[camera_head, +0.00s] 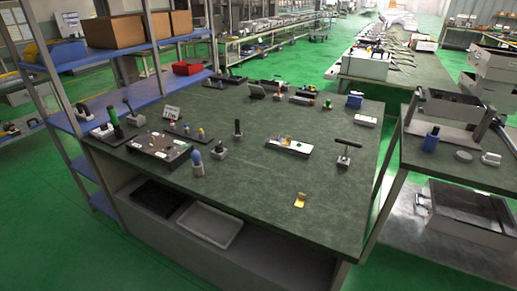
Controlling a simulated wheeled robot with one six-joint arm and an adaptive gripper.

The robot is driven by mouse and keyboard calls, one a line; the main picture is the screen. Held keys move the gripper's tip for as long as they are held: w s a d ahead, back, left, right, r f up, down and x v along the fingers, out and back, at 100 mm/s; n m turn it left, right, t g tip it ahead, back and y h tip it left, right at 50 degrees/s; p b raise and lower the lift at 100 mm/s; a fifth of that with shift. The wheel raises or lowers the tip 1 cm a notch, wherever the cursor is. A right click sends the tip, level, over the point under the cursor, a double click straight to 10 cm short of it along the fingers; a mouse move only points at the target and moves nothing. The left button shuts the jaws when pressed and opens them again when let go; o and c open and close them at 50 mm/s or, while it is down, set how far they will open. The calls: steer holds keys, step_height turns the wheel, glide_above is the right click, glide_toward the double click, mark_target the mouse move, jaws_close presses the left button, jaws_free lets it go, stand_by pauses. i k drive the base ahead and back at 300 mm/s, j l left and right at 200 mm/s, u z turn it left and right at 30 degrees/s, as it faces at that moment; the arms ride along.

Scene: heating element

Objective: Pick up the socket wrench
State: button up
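A T-shaped tool with a dark crossbar handle (348,144) stands upright in a small grey holder (343,163) at the right of the green-topped workbench (270,205). It looks like the socket wrench, but it is too small to tell for certain. A thin black-handled tool (237,127) stands upright in another grey holder near the bench's middle. My gripper is not in view.
A white-and-black block (289,147) lies mid-bench, and a small yellow piece (300,200) near the front. A blue shelf rack (88,113) borders the left; another table (452,165) stands right. The bench's front is mostly clear.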

mark_target(344, 158)
steer(key=i+j+z, duration=0.1)
steer(key=i+j, duration=0.3)
steer(key=i+j+z, duration=0.15)
steer(key=i+j, duration=0.2)
steer(key=i+j+z, duration=0.1)
steer(key=i+j, duration=0.25)
steer(key=j, duration=0.25)
steer(key=i+j+z, duration=0.15)
steer(key=i+j, duration=0.2)
steer(key=j, duration=0.2)
steer(key=k+l+z, duration=0.15)
steer(key=z, duration=0.25)
steer(key=k+l+z, duration=0.1)
steer(key=l+z, duration=0.25)
steer(key=k+l+z, duration=0.1)
steer(key=l+z, duration=0.7)
steer(key=j, duration=0.1)
